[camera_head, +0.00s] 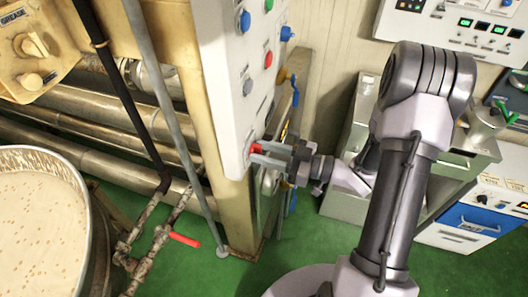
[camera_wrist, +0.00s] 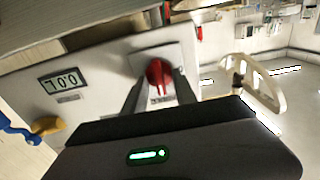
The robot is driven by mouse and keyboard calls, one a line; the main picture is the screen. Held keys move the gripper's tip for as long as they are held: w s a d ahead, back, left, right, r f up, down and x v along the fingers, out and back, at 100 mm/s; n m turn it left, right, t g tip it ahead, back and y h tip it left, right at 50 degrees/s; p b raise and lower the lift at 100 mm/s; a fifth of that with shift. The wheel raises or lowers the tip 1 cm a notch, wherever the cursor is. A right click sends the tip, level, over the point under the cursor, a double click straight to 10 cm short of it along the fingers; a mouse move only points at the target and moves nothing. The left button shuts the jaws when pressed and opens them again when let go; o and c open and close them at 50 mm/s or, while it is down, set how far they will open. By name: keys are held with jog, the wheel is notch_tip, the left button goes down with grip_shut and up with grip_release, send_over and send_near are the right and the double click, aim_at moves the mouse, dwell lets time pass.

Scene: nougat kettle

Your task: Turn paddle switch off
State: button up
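A red paddle switch (camera_wrist: 158,74) on a pale square plate sits near the middle of the wrist view, its long side close to upright there. In the head view, the red switch (camera_head: 254,149) is at the lower edge of the grey control panel (camera_head: 227,75), partly hidden by my fingers. My gripper (camera_head: 262,152) is at the panel, with its fingers on both sides of the switch. In the wrist view, my gripper (camera_wrist: 161,88) is open with the switch between its fingertips. I cannot tell whether either finger touches it.
Blue and red buttons (camera_head: 268,59) are higher on the panel. A digital display (camera_wrist: 62,83), a yellow knob (camera_wrist: 47,125) and a blue handle (camera_wrist: 17,130) lie left in the wrist view. Pipes (camera_head: 110,110) and a kettle (camera_head: 40,235) stand left; grey metal equipment (camera_head: 345,205) stands right.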

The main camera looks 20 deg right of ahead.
jog(key=shift+c, duration=0.4)
grip_shut()
jog(key=n, duration=0.4)
jog(key=shift+f+b, duration=0.1)
jog(key=shift+b, duration=0.3)
jog(key=shift+s+a+f+n+b, duration=0.1)
jog(key=shift+n+b, duration=2.1)
jog(key=shift+n, duration=1.3)
jog(key=shift+s+a+f+n+b, duration=0.1)
jog(key=shift+n+b, duration=2.05)
jog(key=shift+n, duration=1.35)
